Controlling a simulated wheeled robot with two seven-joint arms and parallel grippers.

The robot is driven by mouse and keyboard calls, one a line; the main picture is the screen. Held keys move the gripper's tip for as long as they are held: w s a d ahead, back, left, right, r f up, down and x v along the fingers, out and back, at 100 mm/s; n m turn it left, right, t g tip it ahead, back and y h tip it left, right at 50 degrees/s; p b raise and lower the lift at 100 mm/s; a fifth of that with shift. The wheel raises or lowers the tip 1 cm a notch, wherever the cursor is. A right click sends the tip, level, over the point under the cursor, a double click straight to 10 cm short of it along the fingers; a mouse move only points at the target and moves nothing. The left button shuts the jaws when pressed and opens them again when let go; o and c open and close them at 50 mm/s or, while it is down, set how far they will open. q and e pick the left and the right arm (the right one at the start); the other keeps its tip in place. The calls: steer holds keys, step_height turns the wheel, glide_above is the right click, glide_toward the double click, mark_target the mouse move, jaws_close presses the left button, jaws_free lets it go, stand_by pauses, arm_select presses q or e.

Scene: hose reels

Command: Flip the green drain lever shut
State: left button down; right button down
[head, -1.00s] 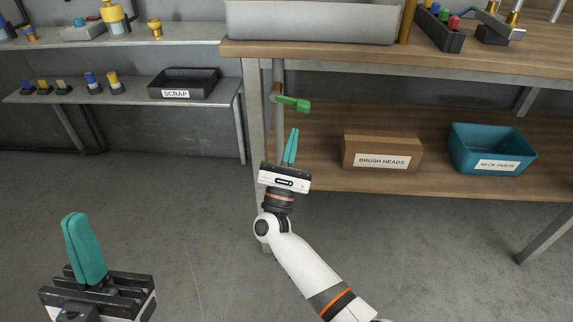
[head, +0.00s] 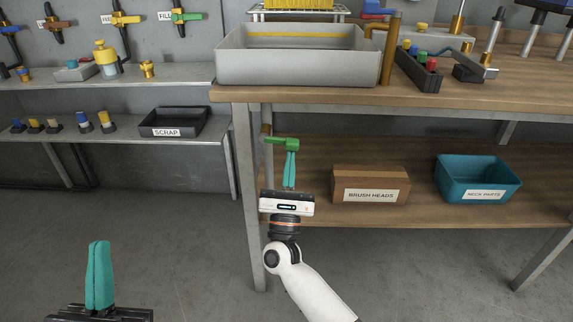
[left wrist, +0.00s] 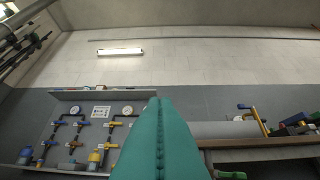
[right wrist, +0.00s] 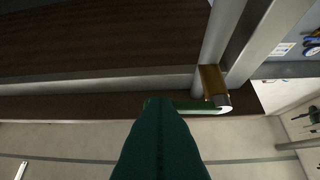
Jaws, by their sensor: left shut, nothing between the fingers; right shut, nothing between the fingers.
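The green drain lever (head: 282,141) sticks out to the right, nearly level, from a brass valve (head: 266,132) under the bench's left end, below the grey tub. My right gripper (head: 291,153) is shut and empty, fingers pointing up, with its tips just under or against the lever's outer part. In the right wrist view the lever (right wrist: 190,106) runs behind the fingertips, partly hidden, beside the brass valve (right wrist: 211,84); whether they touch cannot be told. My left gripper (head: 99,244) is shut and empty at the lower left, far from the lever.
The grey tub (head: 300,68) stands on the wooden bench, whose front-left leg (head: 249,190) is beside the valve. The lower shelf holds a brush heads box (head: 369,188) and a teal neck parts bin (head: 475,180). A black scrap tray (head: 173,122) sits on the left shelf.

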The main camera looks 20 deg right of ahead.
arm_select(q)
steer(key=shift+w+d+f+g+y, duration=0.1)
steer(key=shift+w+f+g+y, duration=0.4)
steer(key=shift+w+f+g, duration=0.5)
arm_select(e)
steer(key=shift+d+r+n+t+y, duration=0.15)
steer(key=shift+n+t+y, duration=0.15)
steer(key=shift+n+y, duration=0.5)
steer(key=shift+r+n+t+y, duration=0.15)
steer(key=shift+n+t+y, duration=0.15)
steer(key=shift+n+y, duration=0.45)
arm_select(q)
steer(key=shift+r, duration=0.1)
